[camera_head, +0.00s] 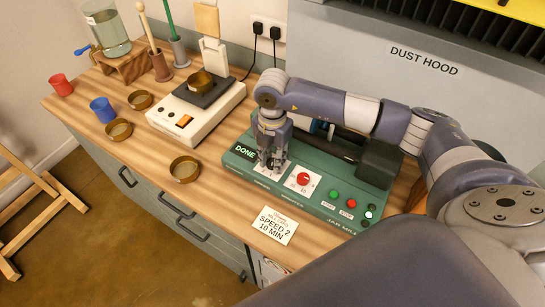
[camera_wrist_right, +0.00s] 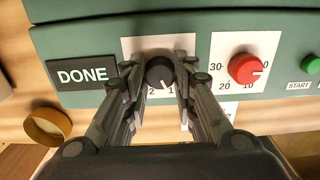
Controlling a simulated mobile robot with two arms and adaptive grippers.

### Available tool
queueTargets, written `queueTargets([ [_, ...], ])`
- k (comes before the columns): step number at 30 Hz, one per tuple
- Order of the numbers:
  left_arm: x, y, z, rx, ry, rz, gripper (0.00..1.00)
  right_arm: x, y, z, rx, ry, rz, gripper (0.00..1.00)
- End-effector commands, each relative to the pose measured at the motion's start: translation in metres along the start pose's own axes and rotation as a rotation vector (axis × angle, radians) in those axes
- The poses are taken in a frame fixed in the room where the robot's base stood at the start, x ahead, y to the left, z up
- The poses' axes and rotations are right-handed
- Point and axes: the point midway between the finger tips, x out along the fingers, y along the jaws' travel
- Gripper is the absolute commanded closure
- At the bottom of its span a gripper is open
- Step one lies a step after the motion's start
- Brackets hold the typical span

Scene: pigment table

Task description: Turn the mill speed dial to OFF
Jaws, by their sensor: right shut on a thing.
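The mill speed dial (camera_wrist_right: 159,72) is a black knob on a white plate in the right wrist view. Its white mark points down, near the printed 2 and 1; other markings are hidden. My right gripper (camera_wrist_right: 160,77) has a finger on each side of the knob and is shut on it. In the head view my right gripper (camera_head: 269,163) comes down from above onto the green jar mill (camera_head: 318,212), hiding most of the dial. The DONE display (camera_wrist_right: 83,75) is left of the dial. My left gripper is not in view.
A red dial (camera_wrist_right: 246,68) sits close on the right, beyond one finger. Start and stop buttons (camera_head: 350,203) are farther right. A SPEED 2, 10 MIN card (camera_head: 275,225) lies in front of the mill. Brass dishes (camera_head: 185,169) and a scale (camera_head: 191,118) stand left.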

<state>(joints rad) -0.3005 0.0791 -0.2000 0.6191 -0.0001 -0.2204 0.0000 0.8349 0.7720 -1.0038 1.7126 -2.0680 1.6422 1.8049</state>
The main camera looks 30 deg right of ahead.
Motion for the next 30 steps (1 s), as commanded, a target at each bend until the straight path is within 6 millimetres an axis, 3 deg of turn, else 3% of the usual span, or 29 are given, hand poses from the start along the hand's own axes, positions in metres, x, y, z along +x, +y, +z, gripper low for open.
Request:
queueTargets([
  [8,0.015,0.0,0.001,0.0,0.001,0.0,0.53,0.002,0.001,0.001,-0.104,-0.001,0.003,0.98],
  [30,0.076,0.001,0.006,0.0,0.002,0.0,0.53,0.002,0.001,0.001,-0.671,-0.002,0.003,0.98],
])
